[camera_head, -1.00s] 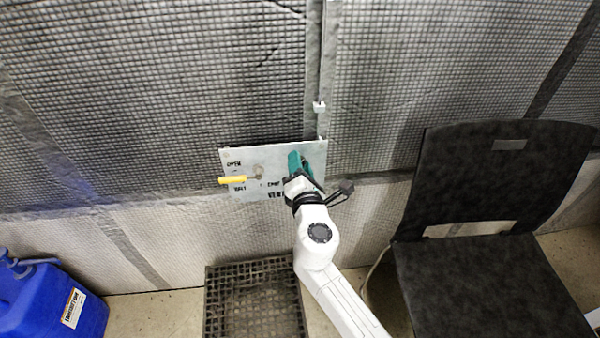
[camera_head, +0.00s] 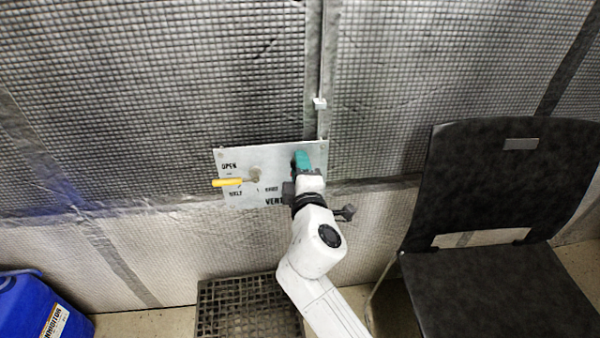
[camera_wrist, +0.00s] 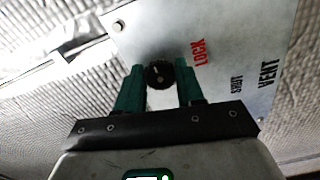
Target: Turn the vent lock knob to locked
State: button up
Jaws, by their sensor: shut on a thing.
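The vent lock knob (camera_wrist: 160,75) is small, round and black with a pale mark on its face. It sits on the grey metal vent panel (camera_wrist: 225,35), beside the red word LOCK. My gripper (camera_wrist: 159,68) has its two green fingers on either side of the knob, shut on it. In the head view my gripper (camera_head: 302,160) is at the right part of the panel (camera_head: 240,160) and hides the knob. I cannot tell the knob's setting from its mark.
A yellow-handled lever (camera_head: 230,182) sticks out at the panel's left, near the word OPEN. A black chair (camera_head: 490,200) stands at the right. A dark grated crate (camera_head: 245,308) is on the floor below, and a blue jug (camera_head: 35,310) at the lower left.

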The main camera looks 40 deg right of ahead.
jog(key=shift+f+m, duration=0.15)
jog(key=shift+m, duration=0.15)
dwell(0.4)
jog(key=o, duration=1)
jog(key=shift+o, duration=0.2)
jog(key=v, duration=1)
jog(key=shift+s+a, duration=0.25)
jog(key=shift+s, duration=0.1)
